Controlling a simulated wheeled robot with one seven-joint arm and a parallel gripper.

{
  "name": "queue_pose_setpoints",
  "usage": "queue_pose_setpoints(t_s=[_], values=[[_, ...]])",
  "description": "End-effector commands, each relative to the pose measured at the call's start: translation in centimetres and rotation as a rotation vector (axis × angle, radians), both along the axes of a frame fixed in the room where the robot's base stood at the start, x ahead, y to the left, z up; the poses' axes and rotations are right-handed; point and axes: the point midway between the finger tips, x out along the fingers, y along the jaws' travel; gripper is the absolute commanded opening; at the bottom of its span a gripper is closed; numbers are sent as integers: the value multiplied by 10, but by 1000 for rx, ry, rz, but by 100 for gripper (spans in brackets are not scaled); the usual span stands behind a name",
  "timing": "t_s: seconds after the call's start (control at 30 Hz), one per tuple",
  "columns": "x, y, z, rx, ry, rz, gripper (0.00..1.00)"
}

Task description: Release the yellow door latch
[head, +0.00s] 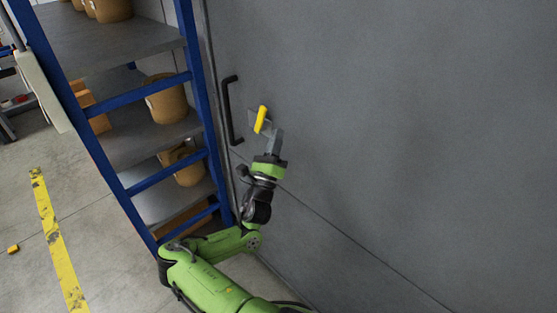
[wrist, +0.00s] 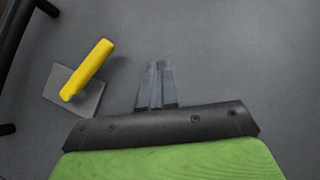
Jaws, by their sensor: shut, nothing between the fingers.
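The yellow door latch (head: 261,119) sits on a grey plate on the large grey door (head: 380,110), to the right of a black handle. It also shows in the wrist view (wrist: 87,69), slanted, with its upper end leaning right, on its square plate (wrist: 88,98). My gripper (head: 272,133) is just below and right of the latch in the head view. In the wrist view my gripper (wrist: 157,66) has its fingers together and empty, to the right of the latch with a gap between them. Whether the fingertips touch the door cannot be told.
The black door handle (head: 229,110) is left of the latch; part of it shows in the wrist view (wrist: 10,35). A blue-framed shelf rack (head: 203,80) with brown containers (head: 167,100) stands close on the left. The door to the right is bare. Yellow tape (head: 55,240) marks the floor.

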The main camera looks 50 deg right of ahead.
Motion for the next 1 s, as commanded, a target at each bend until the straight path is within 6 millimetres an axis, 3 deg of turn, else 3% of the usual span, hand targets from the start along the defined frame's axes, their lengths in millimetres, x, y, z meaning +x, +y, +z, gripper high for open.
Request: queue_pose_setpoints(t_s=[0.1, 0.3, 1.0], values=[[-14, 22, -7, 0, 5, 0, 0], [-30, 46, -14, -1, 3, 1, 0], [-35, 48, -14, 6, -14, -3, 0]])
